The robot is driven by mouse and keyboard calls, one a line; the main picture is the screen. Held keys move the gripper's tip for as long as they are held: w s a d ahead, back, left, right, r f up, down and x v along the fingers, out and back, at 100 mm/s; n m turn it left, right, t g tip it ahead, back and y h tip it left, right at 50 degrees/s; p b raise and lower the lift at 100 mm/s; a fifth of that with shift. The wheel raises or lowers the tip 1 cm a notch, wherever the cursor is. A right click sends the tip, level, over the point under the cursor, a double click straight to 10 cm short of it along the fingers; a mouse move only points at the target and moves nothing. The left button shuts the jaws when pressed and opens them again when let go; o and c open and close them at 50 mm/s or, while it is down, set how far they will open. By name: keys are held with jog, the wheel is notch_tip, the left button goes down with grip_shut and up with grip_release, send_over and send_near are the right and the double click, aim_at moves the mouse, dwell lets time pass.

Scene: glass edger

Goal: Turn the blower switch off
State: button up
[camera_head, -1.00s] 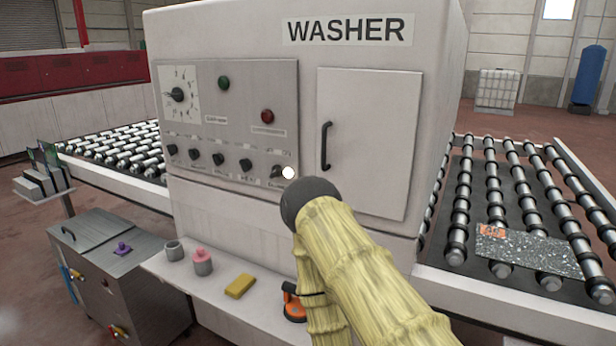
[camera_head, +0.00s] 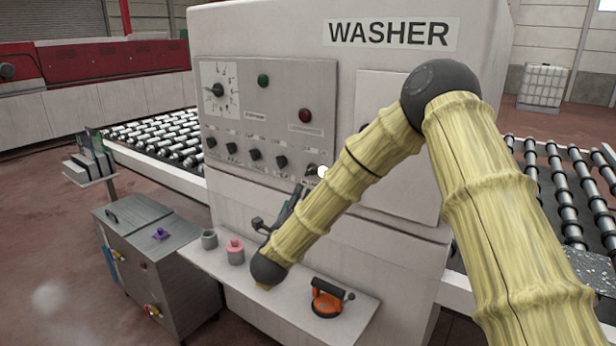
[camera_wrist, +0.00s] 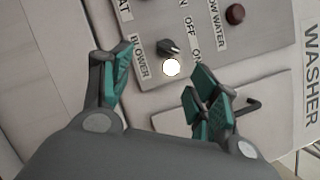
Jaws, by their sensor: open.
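The blower switch is a small dark rotary knob (camera_wrist: 167,46) beside a BLOWER label in the wrist view. It is the rightmost knob of the panel's lower row, partly visible in the head view (camera_head: 311,170). A bright white lamp (camera_wrist: 171,67) sits beside it. OFF and ON labels lie near the knob; its exact pointer setting is hard to tell. My gripper (camera_wrist: 163,77) is open and empty, its green-padded fingers on either side of the knob and lamp in the wrist view, apparently short of the panel. In the head view my gripper (camera_head: 278,212) is partly hidden by my arm.
Below, a shelf holds a grey cup (camera_head: 209,240), a pink-topped container (camera_head: 235,251) and an orange tool (camera_head: 327,298). A door handle (camera_wrist: 247,106) stands right of the knob.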

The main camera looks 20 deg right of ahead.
aim_at(309, 173)
jog(key=shift+m, duration=0.4)
jog(key=p+x, duration=0.1)
jog(key=x, duration=0.2)
jog(key=r+p+x, duration=0.1)
jog(key=x, duration=0.2)
jog(key=p+x, duration=0.1)
jog(key=x, duration=0.2)
jog(key=shift+w+d+r, duration=0.1)
jog(key=shift+d+r, duration=0.15)
jog(key=shift+p+x, duration=0.4)
jog(key=shift+x, duration=0.4)
jog(key=shift+f, duration=0.15)
jog(key=c, duration=1)
